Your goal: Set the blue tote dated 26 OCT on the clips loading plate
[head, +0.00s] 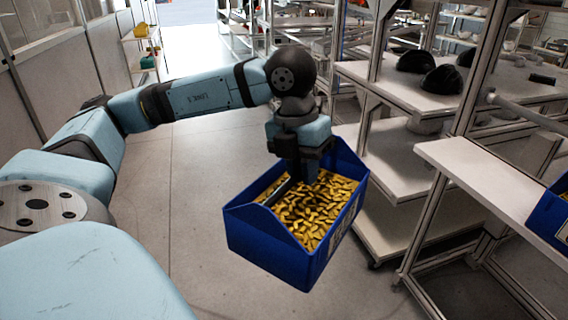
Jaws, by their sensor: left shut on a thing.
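A blue tote (272,248) full of small yellow-gold clips (315,207) hangs in the air in the middle of the head view. My left gripper (291,183) is above it and shut on it; the fingertips are partly hidden inside the tote. The tote is slightly tilted. A pale label shows on its right side, too small and slanted to read a date. A second blue tote (552,222) is cut off at the right edge, on a white shelf (478,172). I cannot tell which surface is the clips loading plate. My right gripper is not in view.
A shelving rack (385,190) with white boards stands right of the held tote. Black helmet shells (441,80) sit on its upper board. The grey floor (190,205) is clear left of the tote. A wall runs along the left.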

